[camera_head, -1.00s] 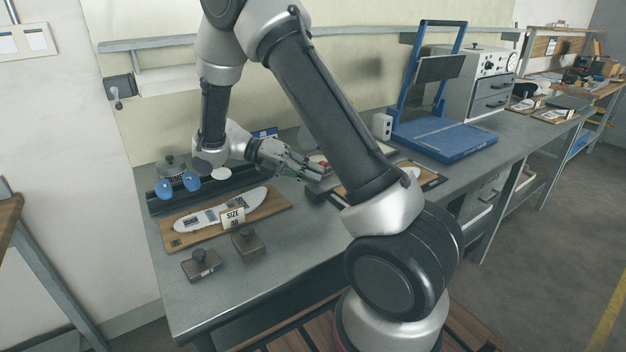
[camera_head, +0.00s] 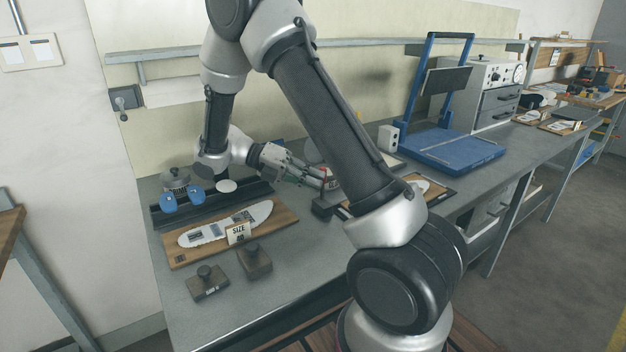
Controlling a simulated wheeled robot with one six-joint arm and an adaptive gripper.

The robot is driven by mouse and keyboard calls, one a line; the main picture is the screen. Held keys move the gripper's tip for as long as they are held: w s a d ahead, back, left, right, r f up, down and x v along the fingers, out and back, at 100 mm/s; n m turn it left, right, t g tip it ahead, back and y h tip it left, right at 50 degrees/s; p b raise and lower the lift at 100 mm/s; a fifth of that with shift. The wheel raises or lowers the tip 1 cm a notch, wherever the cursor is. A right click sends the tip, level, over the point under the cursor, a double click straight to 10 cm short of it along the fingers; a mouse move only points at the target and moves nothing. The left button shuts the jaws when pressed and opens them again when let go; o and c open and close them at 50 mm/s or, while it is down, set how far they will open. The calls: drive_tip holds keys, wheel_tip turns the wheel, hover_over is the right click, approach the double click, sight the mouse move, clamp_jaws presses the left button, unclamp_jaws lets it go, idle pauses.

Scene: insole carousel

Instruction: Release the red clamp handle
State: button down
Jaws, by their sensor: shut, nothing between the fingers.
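A small red part (camera_head: 327,172), which looks like the red clamp handle, shows just beyond my fingertips, left of my thick forearm link. It sits by a dark block-like fixture on the grey bench, and most of that fixture is hidden behind my arm. My gripper (camera_head: 316,181) reaches in from the left, low over the bench, with its fingers pointing right at the red part. The fingers are shut and hold nothing. I cannot tell whether the fingertips touch the handle.
A wooden board (camera_head: 283,217) with a white insole and a size card (camera_head: 238,232) lies in front. Two dark stamp-like blocks (camera_head: 207,284) stand nearer the edge. A dark rail (camera_head: 170,217) with blue pieces is at left. A blue press frame (camera_head: 455,150) stands right.

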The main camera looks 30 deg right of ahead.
drive_tip(key=shift+w, duration=0.15)
drive_tip(key=v, duration=1.1)
drive_tip(key=shift+w+a, duration=0.15)
drive_tip(key=shift+a, duration=0.25)
drive_tip(key=shift+r, duration=0.15)
